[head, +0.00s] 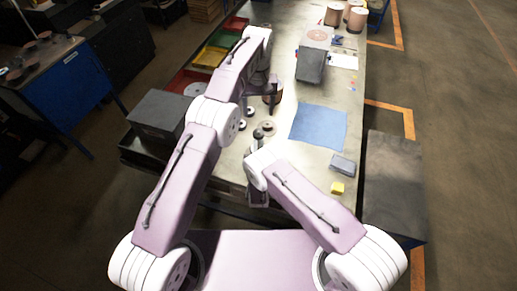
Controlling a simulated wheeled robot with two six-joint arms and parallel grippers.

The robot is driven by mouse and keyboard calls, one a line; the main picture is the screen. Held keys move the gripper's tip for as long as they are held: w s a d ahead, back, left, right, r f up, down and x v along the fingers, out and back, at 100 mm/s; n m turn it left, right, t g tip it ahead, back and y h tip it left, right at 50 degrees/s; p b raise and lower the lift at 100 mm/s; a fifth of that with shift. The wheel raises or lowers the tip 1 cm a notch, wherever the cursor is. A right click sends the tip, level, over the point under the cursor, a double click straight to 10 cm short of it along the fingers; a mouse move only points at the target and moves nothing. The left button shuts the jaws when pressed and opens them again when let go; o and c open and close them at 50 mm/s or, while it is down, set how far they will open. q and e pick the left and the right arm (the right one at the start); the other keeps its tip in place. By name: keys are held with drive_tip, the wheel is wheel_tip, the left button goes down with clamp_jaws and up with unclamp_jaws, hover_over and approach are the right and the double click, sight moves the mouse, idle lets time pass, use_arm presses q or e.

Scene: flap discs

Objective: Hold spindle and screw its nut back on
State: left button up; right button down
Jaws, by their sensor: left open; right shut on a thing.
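My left gripper (262,90) is open, pointing down over the middle of the bench, beside a brown round piece (272,98). My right gripper (259,142) is lower in the head view, near the bench's front edge. It is shut on a small dark upright part, which looks like the spindle (267,127), with a pale round base around it. The grip itself is mostly hidden by my wrist. Small round pieces (246,124) lie just left of it. I cannot tell which of these is the nut.
A blue mat (319,125) lies to the right, with a grey box (311,65) behind it. A grey block (342,164) and a yellow cube (337,188) sit near the front right. Red, green and yellow trays (211,57) line the left edge. Brown cylinders (356,18) stand far back.

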drive_tip(key=c, duration=1.5)
unclamp_jaws()
drive_tip(key=shift+o, duration=0.2)
drive_tip(key=s+b, duration=0.2)
drive_tip(key=s, duration=0.7)
